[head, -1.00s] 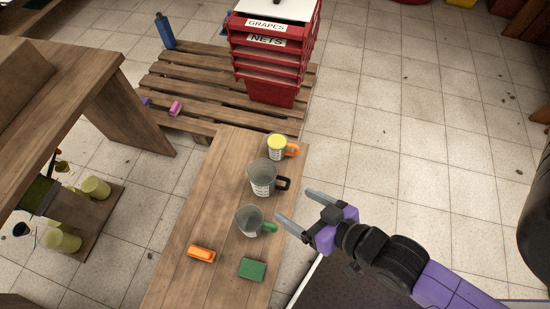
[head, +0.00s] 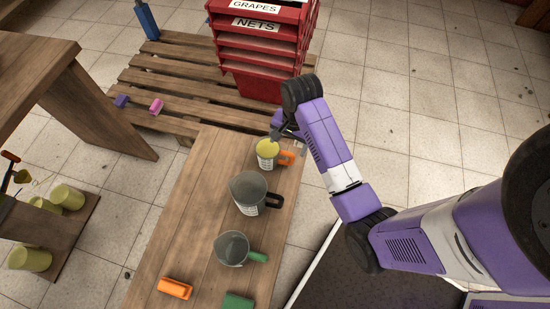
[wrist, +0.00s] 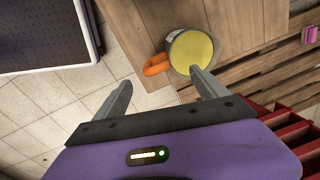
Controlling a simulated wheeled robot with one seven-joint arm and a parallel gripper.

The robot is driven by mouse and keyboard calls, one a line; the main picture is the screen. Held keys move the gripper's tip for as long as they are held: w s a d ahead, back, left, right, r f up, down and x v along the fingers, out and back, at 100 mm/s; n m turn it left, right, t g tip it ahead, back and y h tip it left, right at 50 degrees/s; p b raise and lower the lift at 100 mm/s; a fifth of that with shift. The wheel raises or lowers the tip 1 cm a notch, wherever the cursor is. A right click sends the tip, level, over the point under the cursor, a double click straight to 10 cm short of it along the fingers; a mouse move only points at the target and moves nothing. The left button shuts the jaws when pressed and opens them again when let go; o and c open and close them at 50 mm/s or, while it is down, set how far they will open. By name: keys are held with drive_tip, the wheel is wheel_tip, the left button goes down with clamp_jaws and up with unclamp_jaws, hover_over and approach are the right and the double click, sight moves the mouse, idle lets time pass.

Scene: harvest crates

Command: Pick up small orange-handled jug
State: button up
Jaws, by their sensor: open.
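The small orange-handled jug (head: 268,152) stands upright at the far end of the wooden table, with a yellow top or filling and its orange handle pointing right. In the wrist view the jug (wrist: 191,52) is beyond the fingertips, its handle to the left. My gripper (wrist: 163,82) is open and empty, with the handle lying ahead between the two fingers. In the head view my gripper (head: 284,133) is just behind the jug and partly hidden by my arm. I cannot tell whether a finger touches the jug.
A grey jug with a black handle (head: 250,190) and one with a green handle (head: 232,248) stand nearer on the table (head: 190,220). An orange object (head: 174,288) and a green block (head: 238,301) lie in front. Red crates (head: 258,60) stand on a pallet (head: 180,85) behind.

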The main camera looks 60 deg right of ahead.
sight(276, 157)
drive_tip(key=f+b, duration=0.1)
drive_tip(key=f, duration=0.3)
drive_tip(key=f+b, duration=0.1)
drive_tip(key=f, duration=0.3)
drive_tip(key=f+b, duration=0.1)
drive_tip(key=f, duration=0.3)
drive_tip(key=shift+w, duration=0.3)
drive_tip(key=shift+r, duration=0.1)
clamp_jaws()
